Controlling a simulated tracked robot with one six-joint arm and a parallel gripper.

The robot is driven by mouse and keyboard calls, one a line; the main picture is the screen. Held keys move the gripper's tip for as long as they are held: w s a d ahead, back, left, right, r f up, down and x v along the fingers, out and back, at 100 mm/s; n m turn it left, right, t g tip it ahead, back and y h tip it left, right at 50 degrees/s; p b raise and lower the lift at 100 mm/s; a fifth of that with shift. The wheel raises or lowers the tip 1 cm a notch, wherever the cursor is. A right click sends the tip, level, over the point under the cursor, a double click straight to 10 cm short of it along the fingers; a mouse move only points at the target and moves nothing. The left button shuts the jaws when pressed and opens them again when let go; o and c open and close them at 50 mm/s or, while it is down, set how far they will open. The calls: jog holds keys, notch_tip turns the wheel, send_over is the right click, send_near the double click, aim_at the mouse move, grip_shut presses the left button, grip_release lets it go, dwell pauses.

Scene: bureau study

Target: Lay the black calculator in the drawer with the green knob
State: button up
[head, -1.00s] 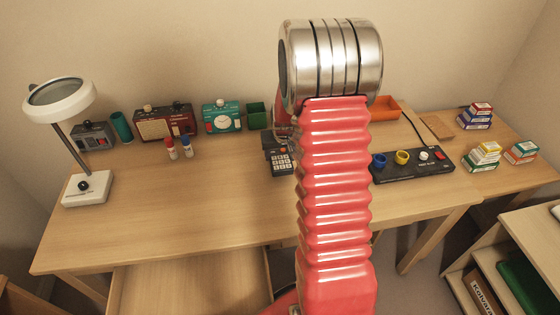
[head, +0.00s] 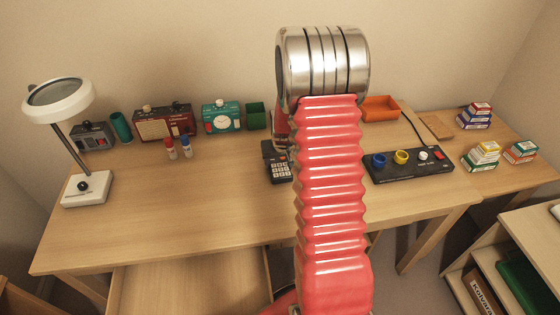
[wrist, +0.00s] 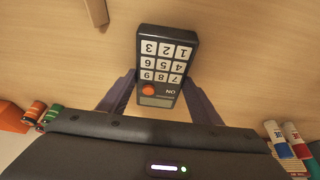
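The black calculator (head: 278,163), with white keys and one orange key, is at the middle of the desk, partly behind my arm. In the wrist view the calculator (wrist: 166,65) sits between the two fingers of my gripper (wrist: 160,78), which press close against its two sides. My gripper appears shut on it; whether the calculator touches the desk I cannot tell. In the head view my gripper is mostly hidden behind my red arm. An open drawer (head: 195,285) shows below the desk's front edge, bare where visible. Its front and any green knob are out of view.
A lamp (head: 88,188) stands at the left. Two glue sticks (head: 178,148) stand nearer. A black control panel (head: 409,166) lies right of my arm. The front-left desk is clear.

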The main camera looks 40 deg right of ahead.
jog(key=o, duration=0.4)
jog(key=shift+o, duration=0.2)
jog(key=shift+r, duration=0.15)
jog(key=v, duration=1.2)
jog(key=shift+w, duration=0.1)
jog(key=s+a+r+n+t+y, duration=0.1)
jog(key=s+a+r+n, duration=0.1)
jog(key=s+a+r, duration=0.7)
jog(key=s+a+r+n, duration=0.25)
jog(key=a+r, duration=0.45)
jog(key=a, duration=0.5)
jog(key=s+a+r+y, duration=0.1)
jog(key=s+a, duration=0.4)
jog(key=s, duration=0.4)
jog(key=shift+s+a+r+n, duration=0.25)
jog(key=shift+a+r+n, duration=0.05)
jog(key=shift+n, duration=0.05)
